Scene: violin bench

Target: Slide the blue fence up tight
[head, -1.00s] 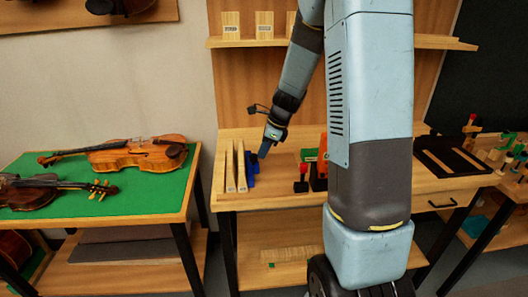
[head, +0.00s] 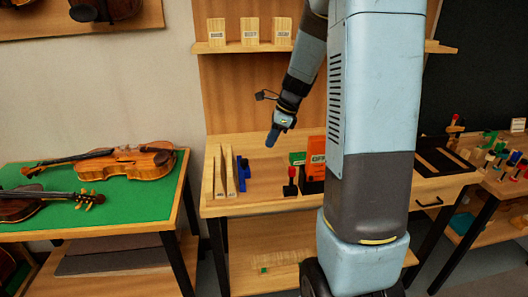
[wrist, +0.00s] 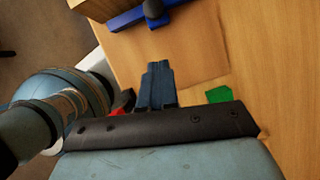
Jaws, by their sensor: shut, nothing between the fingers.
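The blue fence (head: 242,175) stands on the left part of the wooden bench, just right of the upright pale wooden pieces (head: 219,174). In the wrist view the blue fence (wrist: 128,17) shows at the top as a blue bar with a dark round knob on it. My gripper (head: 270,143) is shut and empty, above the bench and to the upper right of the fence, apart from it. In the wrist view the closed fingers (wrist: 158,68) point toward the fence, with bare bench wood between. Any gap between fence and wood is too small to judge.
Right of the fence stand a red-topped black piece (head: 291,182), a green block (head: 297,157) and an orange box (head: 317,155). A green-topped table with violins (head: 135,163) is at left. Bare bench wood (head: 262,180) lies between fence and red-topped piece.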

